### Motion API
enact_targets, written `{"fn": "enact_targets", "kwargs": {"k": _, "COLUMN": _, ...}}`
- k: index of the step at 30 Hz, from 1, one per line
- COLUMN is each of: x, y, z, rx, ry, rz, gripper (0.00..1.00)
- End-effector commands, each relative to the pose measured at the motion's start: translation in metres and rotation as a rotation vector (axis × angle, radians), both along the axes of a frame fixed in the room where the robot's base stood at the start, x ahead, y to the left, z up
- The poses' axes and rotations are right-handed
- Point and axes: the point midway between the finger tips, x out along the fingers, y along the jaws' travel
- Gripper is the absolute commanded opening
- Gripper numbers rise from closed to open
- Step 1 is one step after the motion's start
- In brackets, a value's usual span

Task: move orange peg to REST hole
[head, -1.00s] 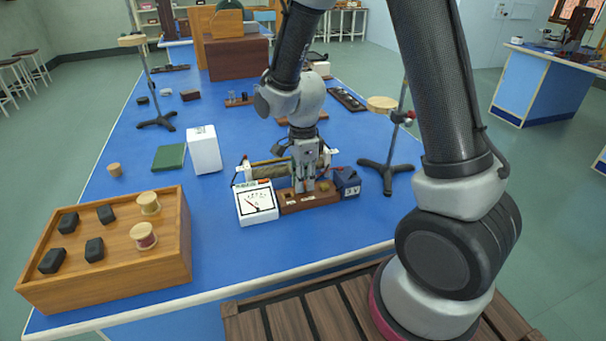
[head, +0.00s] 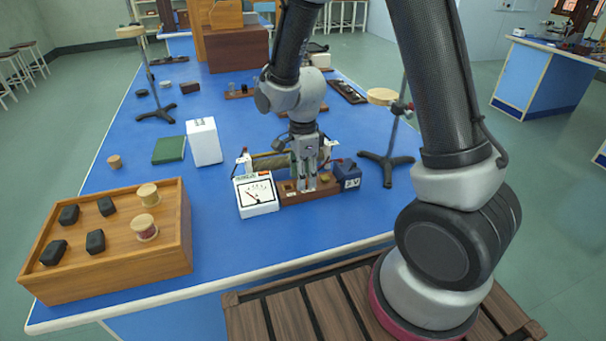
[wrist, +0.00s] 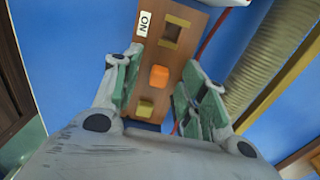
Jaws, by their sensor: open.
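The orange peg (wrist: 159,77) stands in the middle of a brown wooden board (wrist: 183,55) in the wrist view. A brass-framed dark hole (wrist: 176,31) lies above it in that view, beside a white label (wrist: 143,23) with the letters N and O. A yellow brass piece (wrist: 145,107) lies on the other side of the peg. My gripper (wrist: 160,85) is open, with one finger on each side of the peg and gaps showing. In the head view my gripper (head: 308,186) is over the board (head: 318,192) and hides the peg. No REST label is readable.
A white meter (head: 257,196) stands left of the board and a dark blue box (head: 346,175) right of it. A coil (head: 270,161) lies behind. A stand (head: 388,163) is at right, and a wooden tray (head: 120,274) at front left.

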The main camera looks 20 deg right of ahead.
Motion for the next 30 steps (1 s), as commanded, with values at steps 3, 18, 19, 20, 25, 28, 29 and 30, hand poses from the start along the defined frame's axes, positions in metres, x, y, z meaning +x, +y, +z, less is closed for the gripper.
{"fn": "enact_targets", "kwargs": {"k": 3, "x": 0.001, "y": 0.0, "z": 0.006, "rx": 0.001, "ry": -0.001, "rz": 0.0, "gripper": 0.42}}
{"fn": "enact_targets", "kwargs": {"k": 18, "x": 0.001, "y": 0.0, "z": 0.103, "rx": 0.002, "ry": -0.004, "rz": 0.0, "gripper": 0.42}}
{"fn": "enact_targets", "kwargs": {"k": 19, "x": 0.001, "y": 0.0, "z": 0.107, "rx": 0.002, "ry": -0.004, "rz": 0.0, "gripper": 0.42}}
{"fn": "enact_targets", "kwargs": {"k": 20, "x": 0.001, "y": 0.0, "z": 0.11, "rx": 0.001, "ry": -0.003, "rz": 0.0, "gripper": 0.42}}
{"fn": "enact_targets", "kwargs": {"k": 25, "x": 0.0, "y": 0.0, "z": 0.12, "rx": 0.0, "ry": 0.0, "rz": 0.0, "gripper": 0.42}}
{"fn": "enact_targets", "kwargs": {"k": 28, "x": 0.0, "y": 0.0, "z": 0.12, "rx": 0.0, "ry": 0.0, "rz": 0.0, "gripper": 0.42}}
{"fn": "enact_targets", "kwargs": {"k": 29, "x": 0.0, "y": 0.0, "z": 0.12, "rx": 0.0, "ry": 0.0, "rz": 0.0, "gripper": 0.42}}
{"fn": "enact_targets", "kwargs": {"k": 30, "x": 0.0, "y": 0.0, "z": 0.12, "rx": 0.0, "ry": 0.0, "rz": 0.0, "gripper": 0.42}}
